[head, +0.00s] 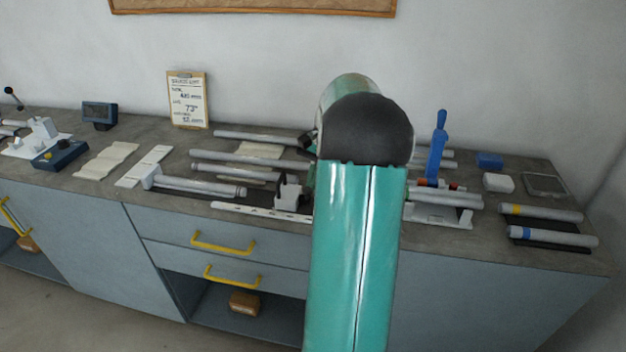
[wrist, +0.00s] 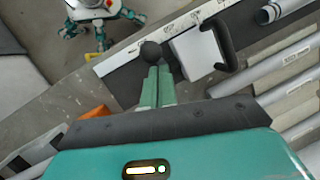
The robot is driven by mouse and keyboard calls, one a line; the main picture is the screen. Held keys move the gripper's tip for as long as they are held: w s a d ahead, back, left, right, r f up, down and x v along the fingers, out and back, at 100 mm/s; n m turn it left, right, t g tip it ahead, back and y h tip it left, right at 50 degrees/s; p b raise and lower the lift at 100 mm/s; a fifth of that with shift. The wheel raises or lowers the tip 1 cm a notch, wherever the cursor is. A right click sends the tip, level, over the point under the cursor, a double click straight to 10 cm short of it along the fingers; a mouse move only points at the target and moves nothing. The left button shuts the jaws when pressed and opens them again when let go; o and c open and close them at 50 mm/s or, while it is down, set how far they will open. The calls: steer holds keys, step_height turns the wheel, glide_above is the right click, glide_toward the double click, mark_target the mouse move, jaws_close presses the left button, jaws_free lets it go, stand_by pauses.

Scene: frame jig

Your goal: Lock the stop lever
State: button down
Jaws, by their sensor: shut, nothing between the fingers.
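The stop is a pale block (wrist: 198,50) on a white graduated rail (wrist: 118,62) in the wrist view. A black round knob (wrist: 151,50), which looks like the end of the stop lever, shows at the block's left side. My gripper (wrist: 157,73) is shut and empty, its two teal fingers together with their tips right at the knob. I cannot tell whether they touch it. A black loop handle (wrist: 230,45) stands at the block's right side. In the head view the block (head: 290,190) is beside my arm, which hides my gripper and the lever.
Grey tubes (wrist: 290,85) lie to the right in the wrist view. An orange part (wrist: 97,112) is left of my fingers.

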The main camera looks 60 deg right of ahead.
mark_target(310, 188)
steer(key=shift+a, duration=0.2)
steer(key=shift+s+a+h, duration=0.1)
steer(key=shift+a+h, duration=0.05)
steer(key=shift+h, duration=0.25)
steer(key=shift+s+a+t+h, duration=0.1)
steer(key=shift+a+t+h, duration=0.2)
steer(key=shift+h, duration=0.1)
steer(key=h, duration=0.1)
steer(key=a, duration=0.1)
steer(key=t+h, duration=0.1)
steer(key=shift+s+a+f+n+h, duration=0.3)
steer(key=shift+s+a, duration=0.05)
steer(key=shift+s, duration=0.05)
steer(key=h, duration=0.1)
steer(key=a+f+t+h, duration=0.1)
steer(key=shift+s+a+f+t+h, duration=0.1)
steer(key=shift+s+a+t+h, duration=0.1)
steer(key=shift+s+t+h, duration=0.15)
steer(key=shift+a+f, duration=0.15)
steer(key=shift+f, duration=0.15)
steer(key=shift+s+a+f, duration=0.1)
steer(key=shift+a+f, duration=0.05)
